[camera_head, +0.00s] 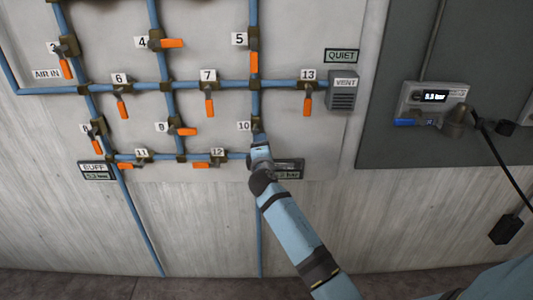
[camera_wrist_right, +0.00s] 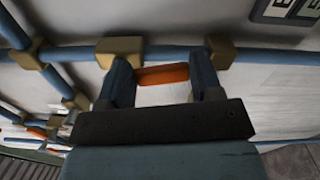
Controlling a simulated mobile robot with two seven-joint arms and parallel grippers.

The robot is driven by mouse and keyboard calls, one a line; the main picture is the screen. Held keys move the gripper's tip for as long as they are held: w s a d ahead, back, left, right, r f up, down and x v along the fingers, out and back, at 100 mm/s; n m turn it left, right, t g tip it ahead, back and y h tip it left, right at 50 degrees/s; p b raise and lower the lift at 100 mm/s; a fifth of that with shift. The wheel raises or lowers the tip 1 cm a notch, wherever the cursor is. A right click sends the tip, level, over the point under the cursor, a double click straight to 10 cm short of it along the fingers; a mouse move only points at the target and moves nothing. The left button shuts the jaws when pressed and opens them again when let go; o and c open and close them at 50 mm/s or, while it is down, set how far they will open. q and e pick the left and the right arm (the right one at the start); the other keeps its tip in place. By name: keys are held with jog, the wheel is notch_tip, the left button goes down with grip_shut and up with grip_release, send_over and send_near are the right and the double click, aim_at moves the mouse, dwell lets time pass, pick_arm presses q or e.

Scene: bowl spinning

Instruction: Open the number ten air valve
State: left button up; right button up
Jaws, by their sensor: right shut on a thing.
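The number ten label (camera_head: 243,126) is on the wall panel, beside the vertical blue pipe below valve 5. A brass valve body shows just above my gripper, and the orange handle there is hidden in the head view. My right gripper (camera_head: 258,142) is at this valve, its arm reaching up from the lower right. In the right wrist view, an orange handle (camera_wrist_right: 163,76) lies between the two fingers of my right gripper (camera_wrist_right: 162,68), which is shut on it. The handle looks roughly parallel to the blue pipe behind it. My left gripper is not in view.
Several other orange-handled valves surround it, including valve 5 (camera_head: 254,61), valve 7 (camera_head: 209,105), valve 12 (camera_head: 202,164) and valve 13 (camera_head: 307,104). A vent box (camera_head: 342,98) is to the right. My forearm partly covers a pressure display (camera_head: 290,168). A gauge unit (camera_head: 432,100) hangs further right.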

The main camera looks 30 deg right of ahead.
pick_arm(q)
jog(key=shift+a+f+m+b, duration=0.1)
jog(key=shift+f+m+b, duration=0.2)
jog(key=shift+b, duration=0.45)
pick_arm(e)
jog(key=shift+w+a+f+m, duration=0.15)
jog(key=shift+a+m, duration=0.1)
jog(key=shift+m, duration=0.3)
jog(key=shift+w+a+f+m, duration=0.15)
jog(key=shift+a+m, duration=0.1)
jog(key=shift+m, duration=0.3)
jog(key=o, duration=1.3)
jog(key=shift+r, duration=0.1)
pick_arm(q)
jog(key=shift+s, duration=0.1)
pick_arm(e)
jog(key=shift+s, duration=0.15)
